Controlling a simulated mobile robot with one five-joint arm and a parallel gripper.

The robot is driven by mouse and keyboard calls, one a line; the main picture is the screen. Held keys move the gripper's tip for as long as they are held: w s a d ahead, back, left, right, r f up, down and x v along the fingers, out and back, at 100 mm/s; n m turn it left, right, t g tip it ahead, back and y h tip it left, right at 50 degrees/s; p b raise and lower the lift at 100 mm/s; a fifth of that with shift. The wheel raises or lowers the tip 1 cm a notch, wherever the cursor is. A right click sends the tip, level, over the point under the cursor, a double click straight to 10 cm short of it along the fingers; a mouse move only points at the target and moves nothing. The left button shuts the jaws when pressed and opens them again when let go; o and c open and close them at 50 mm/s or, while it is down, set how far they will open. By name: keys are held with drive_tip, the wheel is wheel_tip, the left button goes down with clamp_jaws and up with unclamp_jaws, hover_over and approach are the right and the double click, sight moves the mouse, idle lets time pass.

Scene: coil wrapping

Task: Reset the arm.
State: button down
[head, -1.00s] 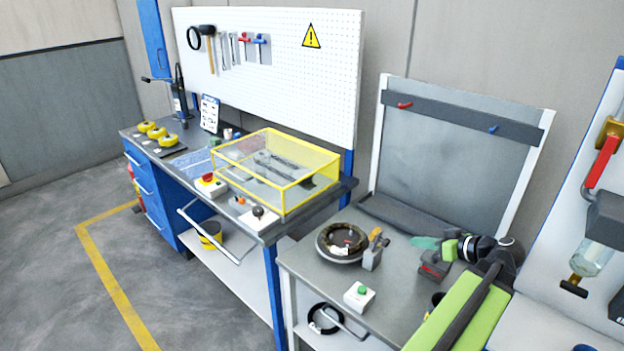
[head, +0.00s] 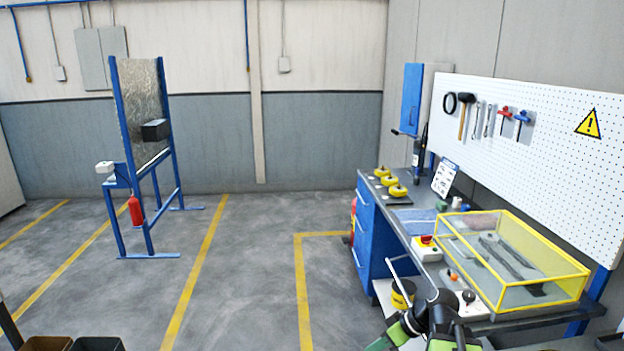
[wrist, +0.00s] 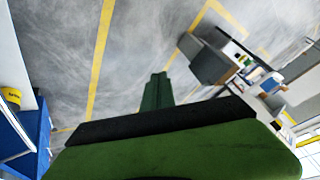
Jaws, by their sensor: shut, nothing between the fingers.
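My gripper (wrist: 156,90) shows in the wrist view as narrow dark green fingers close together above the bare grey floor, with nothing between them. In the head view my arm's black joint and green parts are at the bottom right, in front of the workbench. The green end of my gripper (head: 385,342) is cut by the bottom edge there, so its fingertips are hard to make out.
The workbench (head: 369,240) has a yellow-framed clear box (head: 520,262), a red-button box (head: 427,247) and several yellow items. A blue-framed stand (head: 146,190) with a fire extinguisher (head: 136,211) is at the left. Floor (head: 255,260) between them is clear.

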drive_tip(key=s+a+f+g+h, duration=0.2)
drive_tip(key=a+f+h, duration=0.1)
drive_tip(key=a, duration=0.7)
drive_tip(key=s+d+f+m+h, duration=0.1)
drive_tip(key=d+m+h, duration=0.2)
drive_tip(key=d+m, duration=0.3)
drive_tip(key=shift+s+f+m+g+h, duration=0.2)
drive_tip(key=shift+f+m+g+h, duration=0.15)
drive_tip(key=shift+m, duration=0.55)
drive_tip(key=shift+d, duration=0.2)
